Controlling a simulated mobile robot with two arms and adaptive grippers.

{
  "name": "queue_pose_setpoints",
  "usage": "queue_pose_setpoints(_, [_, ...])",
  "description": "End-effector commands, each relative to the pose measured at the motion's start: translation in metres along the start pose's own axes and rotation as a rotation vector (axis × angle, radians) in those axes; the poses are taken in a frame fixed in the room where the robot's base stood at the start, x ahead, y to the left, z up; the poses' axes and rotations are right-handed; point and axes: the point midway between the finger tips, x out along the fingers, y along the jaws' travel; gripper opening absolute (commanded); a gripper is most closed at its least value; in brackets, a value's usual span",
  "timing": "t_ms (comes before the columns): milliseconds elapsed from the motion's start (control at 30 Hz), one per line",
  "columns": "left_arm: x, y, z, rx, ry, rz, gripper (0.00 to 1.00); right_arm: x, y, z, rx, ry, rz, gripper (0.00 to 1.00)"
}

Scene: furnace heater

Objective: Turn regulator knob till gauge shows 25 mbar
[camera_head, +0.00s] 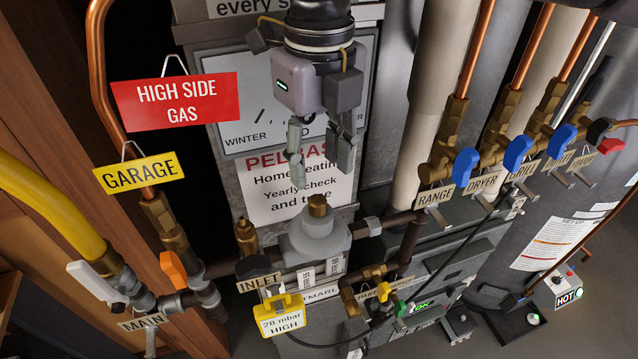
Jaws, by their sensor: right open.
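The grey regulator (314,241) sits on the pipe at the lower centre, with a brass knob (318,205) upright on its top. The yellow gauge (281,316) hangs below and left of it; its display appears to read 28 mbar, HIGH. My right gripper (321,162) comes down from the top centre, its two grey fingers spread apart and pointing down. It is open and empty above the knob, and a gap shows between fingertips and knob. My left gripper is not in view.
An INLET tag (259,282) and brass fitting (247,238) stand left of the regulator. A yellow pipe (50,205) and MAIN valve are at left. Several blue-handled valves (465,167) line the right. Signs (176,100) hang at upper left.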

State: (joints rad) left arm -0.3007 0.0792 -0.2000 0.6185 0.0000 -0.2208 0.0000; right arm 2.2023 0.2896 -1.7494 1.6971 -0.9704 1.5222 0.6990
Motion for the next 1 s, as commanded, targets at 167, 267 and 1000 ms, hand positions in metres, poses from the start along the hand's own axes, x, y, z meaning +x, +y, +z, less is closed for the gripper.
queue_pose_setpoints(167, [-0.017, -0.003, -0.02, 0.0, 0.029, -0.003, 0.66, 0.033, 0.0, -0.001, -0.002, 0.005, 0.0, 0.41])
queue_pose_setpoints(267, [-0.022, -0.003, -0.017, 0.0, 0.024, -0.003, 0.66, 0.049, 0.0, -0.001, -0.002, 0.003, 0.0, 0.41])
queue_pose_setpoints(1000, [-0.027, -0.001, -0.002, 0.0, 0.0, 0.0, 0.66, 0.07, 0.0, 0.0, -0.001, -0.001, 0.0, 0.27])
